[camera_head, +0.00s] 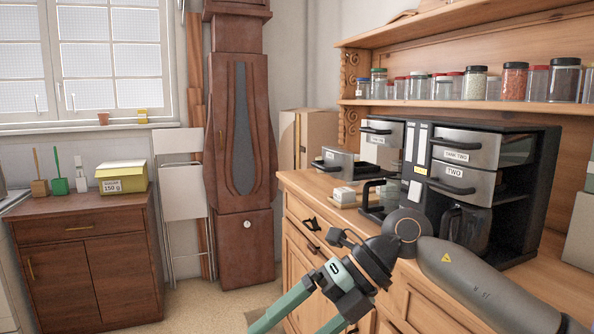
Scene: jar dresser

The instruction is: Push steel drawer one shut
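The black appliance (429,178) stands on the wooden dresser at the right. A low steel-fronted drawer (338,157) sticks out from its left side, pulled open, with a dark handle and a small label too small to read; I take it as steel drawer one. The steel drawer labelled TWO (468,184) sits closed in the right column. My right gripper (303,318) hangs in front of the dresser, below and apart from the open drawer. Its green fingers point down-left, spread apart with nothing between them; their tips reach the lower picture edge. My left gripper is not in view.
The TANK TWO front (467,149) sits above drawer TWO, and a glass jug (465,229) stands below. Several jars line the shelf (470,103). The floor at left is clear.

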